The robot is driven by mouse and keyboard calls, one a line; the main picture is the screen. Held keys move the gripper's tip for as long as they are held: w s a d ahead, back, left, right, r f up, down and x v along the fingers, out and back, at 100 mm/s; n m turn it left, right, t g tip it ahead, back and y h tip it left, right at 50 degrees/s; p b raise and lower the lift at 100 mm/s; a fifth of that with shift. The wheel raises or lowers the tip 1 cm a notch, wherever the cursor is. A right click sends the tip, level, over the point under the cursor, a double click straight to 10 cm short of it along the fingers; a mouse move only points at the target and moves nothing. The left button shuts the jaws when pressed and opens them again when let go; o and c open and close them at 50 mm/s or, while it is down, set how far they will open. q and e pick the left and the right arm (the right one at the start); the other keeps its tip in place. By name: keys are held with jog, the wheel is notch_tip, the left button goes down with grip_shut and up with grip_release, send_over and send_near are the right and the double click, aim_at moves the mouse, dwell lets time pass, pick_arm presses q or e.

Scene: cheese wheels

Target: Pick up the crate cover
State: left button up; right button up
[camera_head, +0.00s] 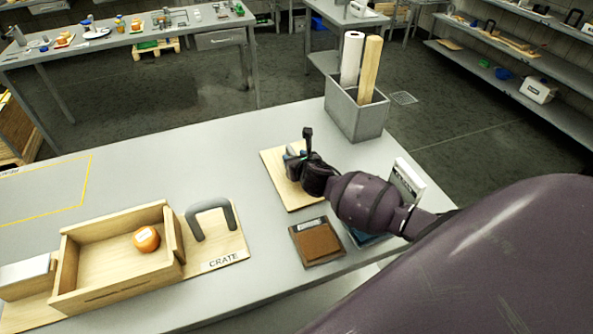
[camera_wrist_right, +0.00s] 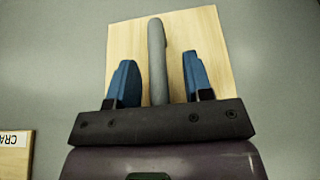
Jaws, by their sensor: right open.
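The crate cover, a square light wooden board (camera_head: 273,167) with a grey bar handle, lies flat on the grey table, partly hidden by my right gripper (camera_head: 297,157). In the right wrist view the board (camera_wrist_right: 205,35) and its handle (camera_wrist_right: 157,60) are seen from above. My right gripper (camera_wrist_right: 160,82) is open, with its blue fingers on either side of the handle and gaps to both. The wooden crate (camera_head: 120,290) stands at the lower left, open on top, with an orange cheese wheel (camera_head: 146,239) inside. My left gripper is not in view.
A grey arched handle (camera_head: 212,210) stands on the board labelled CRATE (camera_head: 225,258). A brown tray (camera_head: 318,241) lies in front of the cover. A grey bin with rolls (camera_head: 356,118) stands behind it, and a white-labelled item (camera_head: 407,178) is at right. The table's back middle is clear.

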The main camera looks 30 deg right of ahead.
jog(key=shift+w, duration=0.2)
jog(key=shift+c, duration=0.3)
grip_shut()
